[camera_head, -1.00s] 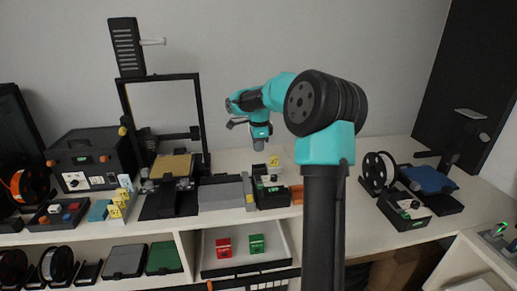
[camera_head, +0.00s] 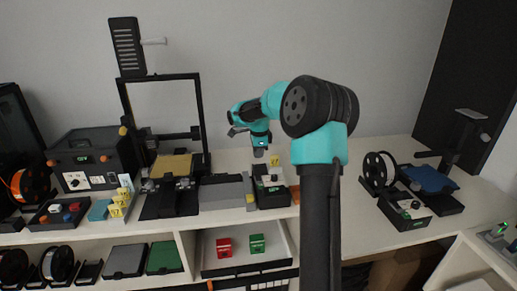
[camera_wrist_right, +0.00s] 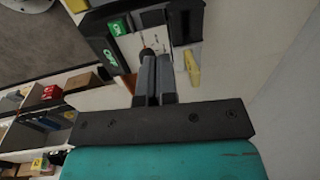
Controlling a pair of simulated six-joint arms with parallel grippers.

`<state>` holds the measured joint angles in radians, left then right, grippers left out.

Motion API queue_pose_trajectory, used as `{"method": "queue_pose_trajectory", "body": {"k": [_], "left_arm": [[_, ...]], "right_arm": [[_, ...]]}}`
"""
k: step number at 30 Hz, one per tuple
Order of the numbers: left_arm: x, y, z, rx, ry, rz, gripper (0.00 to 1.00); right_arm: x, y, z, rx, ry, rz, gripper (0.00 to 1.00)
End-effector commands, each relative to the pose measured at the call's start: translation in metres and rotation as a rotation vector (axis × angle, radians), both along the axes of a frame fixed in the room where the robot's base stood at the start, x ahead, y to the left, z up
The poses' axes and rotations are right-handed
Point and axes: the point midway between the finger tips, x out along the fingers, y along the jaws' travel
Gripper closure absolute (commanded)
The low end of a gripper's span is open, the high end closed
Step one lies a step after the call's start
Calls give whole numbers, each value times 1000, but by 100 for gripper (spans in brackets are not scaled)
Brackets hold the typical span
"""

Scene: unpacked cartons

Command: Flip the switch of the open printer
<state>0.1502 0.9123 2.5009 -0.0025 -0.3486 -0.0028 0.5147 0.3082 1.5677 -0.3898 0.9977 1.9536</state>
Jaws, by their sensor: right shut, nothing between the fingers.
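The open printer (camera_head: 122,110) is a black upright frame with a tan bed (camera_head: 171,166) on the white table. To its right is a black control box (camera_head: 271,197) with a pale panel and a yellow tag. In the right wrist view, the control box (camera_wrist_right: 96,31) shows a green display (camera_wrist_right: 117,27) and a dark knob (camera_wrist_right: 148,51). My right gripper (camera_head: 259,153) is shut and empty, pointing down over this box. In the right wrist view its fingertips (camera_wrist_right: 156,60) are close to the knob; contact cannot be told. The switch itself is not clearly visible. My left gripper is out of view.
An enclosed black printer (camera_head: 97,150) stands at the left. A smaller printer with a blue bed (camera_head: 428,178) and its own control box (camera_head: 405,213) stand at the right. A grey block (camera_head: 222,194) sits left of the near control box.

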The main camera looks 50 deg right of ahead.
Motion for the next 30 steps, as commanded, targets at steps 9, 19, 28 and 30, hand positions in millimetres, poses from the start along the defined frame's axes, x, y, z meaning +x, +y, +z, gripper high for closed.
{"method": "queue_pose_trajectory", "body": {"k": [9, 19, 28, 30], "left_arm": [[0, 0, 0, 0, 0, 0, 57], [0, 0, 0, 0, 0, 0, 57], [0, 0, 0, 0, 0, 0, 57], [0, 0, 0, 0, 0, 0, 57]], "right_arm": [[4, -5, -56, 0, 4, 2, 100], [8, -8, -94, 0, 1, 0, 100], [9, -8, -97, 0, 0, 1, 100], [9, -8, -97, 0, 0, 1, 100]]}}
